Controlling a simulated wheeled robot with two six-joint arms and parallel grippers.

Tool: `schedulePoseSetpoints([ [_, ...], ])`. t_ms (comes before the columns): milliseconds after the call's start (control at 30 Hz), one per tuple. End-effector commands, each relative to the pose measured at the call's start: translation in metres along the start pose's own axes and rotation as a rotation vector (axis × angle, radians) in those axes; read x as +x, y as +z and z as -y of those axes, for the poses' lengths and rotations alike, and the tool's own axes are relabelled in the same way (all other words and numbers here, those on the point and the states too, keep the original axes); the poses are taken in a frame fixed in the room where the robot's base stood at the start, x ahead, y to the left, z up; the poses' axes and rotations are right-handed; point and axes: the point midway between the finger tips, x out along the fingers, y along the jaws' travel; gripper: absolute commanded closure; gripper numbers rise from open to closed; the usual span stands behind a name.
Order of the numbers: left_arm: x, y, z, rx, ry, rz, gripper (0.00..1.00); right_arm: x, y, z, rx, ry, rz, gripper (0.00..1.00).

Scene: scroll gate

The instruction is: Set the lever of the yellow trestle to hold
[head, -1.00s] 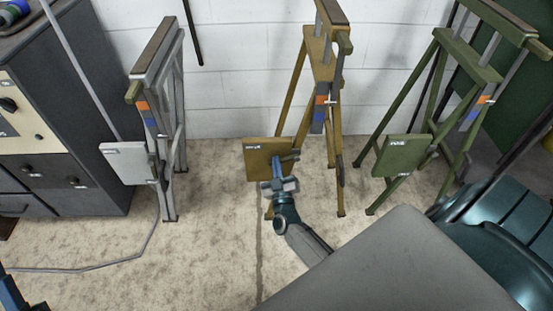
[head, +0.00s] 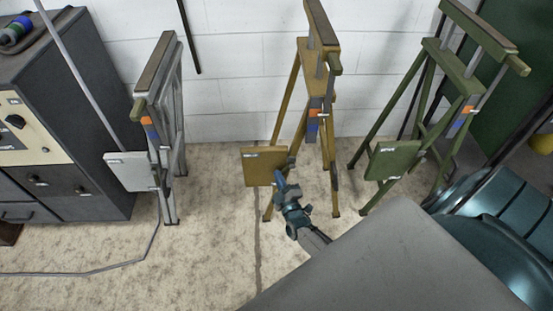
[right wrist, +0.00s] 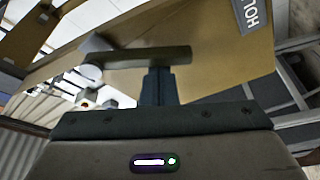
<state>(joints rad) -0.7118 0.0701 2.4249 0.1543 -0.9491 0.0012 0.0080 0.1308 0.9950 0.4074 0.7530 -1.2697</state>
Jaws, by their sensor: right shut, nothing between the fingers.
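The yellow trestle (head: 332,160) stands in the middle of the head view, against the wall. A yellow panel (head: 258,168) with a small label is on its left side. In the right wrist view, a dark, round lever bar (right wrist: 145,57) lies nearly level across a yellow-brown surface, with a grey joint at its left end. A grey label (right wrist: 253,14) reading "HOL" is partly cut off at top right. My right gripper (head: 280,175) is shut and empty at the panel's lower right edge. In the wrist view its fingertips (right wrist: 158,75) are just below the bar; contact is unclear. My left gripper is out of view.
A grey trestle (head: 168,150) stands left and a green trestle (head: 460,90) right, each with a similar panel. A dark cabinet (head: 95,90) fills the left. A cable (head: 130,262) lies on the floor. The floor around the yellow trestle's front is clear.

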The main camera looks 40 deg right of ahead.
Motion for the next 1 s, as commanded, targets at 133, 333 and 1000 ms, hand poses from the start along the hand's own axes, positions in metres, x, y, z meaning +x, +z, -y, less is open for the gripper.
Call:
schedulePoseSetpoints([
  [133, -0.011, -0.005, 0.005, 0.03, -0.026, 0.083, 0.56, -0.003, 0.007, -0.002, -0.122, -0.044, 0.001, 1.0],
  [333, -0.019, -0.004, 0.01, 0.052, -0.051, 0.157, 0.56, -0.006, 0.017, 0.0, -0.255, -0.09, 0.001, 1.0],
  [1000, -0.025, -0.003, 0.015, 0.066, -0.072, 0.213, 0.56, -0.01, 0.027, 0.0, -0.274, -0.097, 0.001, 1.0],
])
